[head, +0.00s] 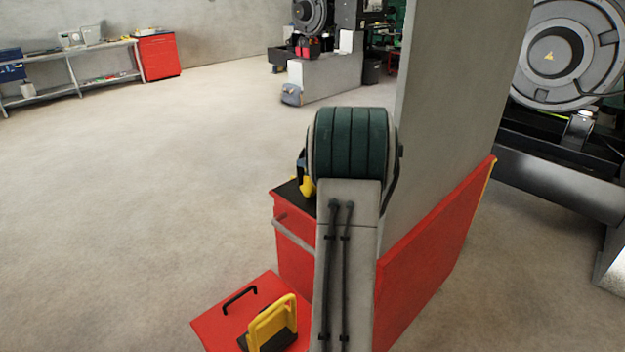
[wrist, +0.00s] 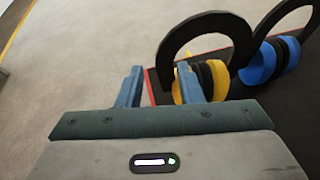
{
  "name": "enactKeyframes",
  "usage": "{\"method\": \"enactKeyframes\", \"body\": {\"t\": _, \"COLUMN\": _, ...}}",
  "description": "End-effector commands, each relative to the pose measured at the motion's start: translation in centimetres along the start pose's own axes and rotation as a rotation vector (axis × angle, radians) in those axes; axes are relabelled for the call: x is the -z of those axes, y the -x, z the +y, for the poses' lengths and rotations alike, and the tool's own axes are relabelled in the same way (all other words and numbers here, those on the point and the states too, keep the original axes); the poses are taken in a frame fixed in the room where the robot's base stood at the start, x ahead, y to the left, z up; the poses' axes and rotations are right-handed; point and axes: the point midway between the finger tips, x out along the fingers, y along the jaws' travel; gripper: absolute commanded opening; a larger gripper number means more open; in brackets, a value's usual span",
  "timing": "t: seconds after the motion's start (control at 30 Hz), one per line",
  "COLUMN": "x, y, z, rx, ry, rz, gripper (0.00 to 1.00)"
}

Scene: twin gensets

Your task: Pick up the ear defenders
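In the wrist view, ear defenders with yellow cups (wrist: 217,80) and a black headband stand on a black top with a red edge. A second pair with blue cups (wrist: 262,62) stands just to their right. My gripper (wrist: 158,88) is open, with a visible gap between its two blue-grey fingers. The right finger overlaps the yellow cups in the picture; I cannot tell whether it touches them. The left finger shows against the floor, beyond the red edge. In the head view, my arm hides most of the gripper and the cabinet top.
A red cabinet (head: 293,258) with a black top (head: 290,193) stands against a concrete pillar (head: 450,120). A yellow-handled object (head: 270,322) sits on a lower red surface (head: 215,325). Open floor lies to the left. A shelf bench (head: 75,88) stands far off.

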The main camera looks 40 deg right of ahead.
Motion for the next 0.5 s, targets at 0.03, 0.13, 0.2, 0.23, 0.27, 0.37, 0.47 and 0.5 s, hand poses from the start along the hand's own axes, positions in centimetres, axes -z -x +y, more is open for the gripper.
{"method": "enactKeyframes", "body": {"t": 0.03, "x": 0.7, "y": -0.1, "z": -0.7, "rx": -0.021, "ry": 0.054, "rz": 0.004, "gripper": 0.33}}
{"method": "enactKeyframes", "body": {"t": 0.13, "x": 1.4, "y": -0.2, "z": -1.2, "rx": -0.053, "ry": 0.127, "rz": 0.006, "gripper": 0.33}}
{"method": "enactKeyframes", "body": {"t": 0.2, "x": 1.6, "y": -0.6, "z": -1.3, "rx": -0.062, "ry": 0.148, "rz": 0.008, "gripper": 0.33}}
{"method": "enactKeyframes", "body": {"t": 0.23, "x": 1.6, "y": -0.8, "z": -1.3, "rx": -0.064, "ry": 0.153, "rz": 0.008, "gripper": 0.33}}
{"method": "enactKeyframes", "body": {"t": 0.27, "x": 1.6, "y": -1.1, "z": -1.2, "rx": -0.065, "ry": 0.155, "rz": 0.007, "gripper": 0.33}}
{"method": "enactKeyframes", "body": {"t": 0.37, "x": 1.6, "y": -2.1, "z": -1.1, "rx": -0.066, "ry": 0.153, "rz": 0.006, "gripper": 0.33}}
{"method": "enactKeyframes", "body": {"t": 0.47, "x": 1.8, "y": -2.9, "z": -1.0, "rx": -0.065, "ry": 0.151, "rz": 0.007, "gripper": 0.33}}
{"method": "enactKeyframes", "body": {"t": 0.5, "x": 1.8, "y": -3.2, "z": -1.0, "rx": -0.064, "ry": 0.150, "rz": 0.008, "gripper": 0.33}}
